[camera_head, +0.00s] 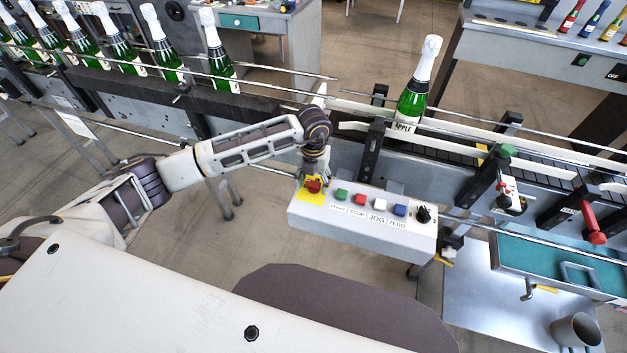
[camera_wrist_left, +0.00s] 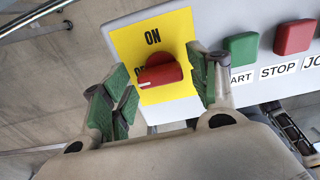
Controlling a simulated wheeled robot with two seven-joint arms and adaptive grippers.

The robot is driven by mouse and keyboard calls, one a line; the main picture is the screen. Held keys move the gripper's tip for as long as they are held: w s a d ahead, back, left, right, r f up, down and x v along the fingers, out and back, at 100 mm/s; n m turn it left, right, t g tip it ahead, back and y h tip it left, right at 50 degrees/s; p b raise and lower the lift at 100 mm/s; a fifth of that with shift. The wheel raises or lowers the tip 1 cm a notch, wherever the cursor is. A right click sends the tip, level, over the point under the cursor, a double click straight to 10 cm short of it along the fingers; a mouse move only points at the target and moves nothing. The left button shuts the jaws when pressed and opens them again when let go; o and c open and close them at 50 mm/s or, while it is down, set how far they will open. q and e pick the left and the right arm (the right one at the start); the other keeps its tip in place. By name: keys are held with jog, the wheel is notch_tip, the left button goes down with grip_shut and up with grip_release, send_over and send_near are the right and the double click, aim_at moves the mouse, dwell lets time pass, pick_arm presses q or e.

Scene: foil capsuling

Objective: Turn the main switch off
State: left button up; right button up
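The main switch is a red rotary knob on a yellow plate at the left end of the control box, seen in the head view (camera_head: 313,187) and the left wrist view (camera_wrist_left: 160,76). Its handle lies nearly level, with a white mark at its left end, beside a partly covered label starting with "O". "ON" is printed above it. My left gripper (camera_head: 316,176) is at the switch. In the left wrist view its green-padded fingers (camera_wrist_left: 165,92) are spread on either side of the knob, with visible gaps to it. My right gripper is not in view.
The white control box (camera_head: 360,222) also carries green, red, white and blue buttons and a black knob (camera_head: 423,213), right of the switch. The conveyor with bottles (camera_head: 415,95) runs behind it.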

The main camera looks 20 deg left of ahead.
aim_at(314, 182)
pick_arm(q)
jog(key=shift+r, duration=0.1)
dwell(0.3)
notch_tip(314, 182, up, 12)
dwell(0.7)
dwell(0.5)
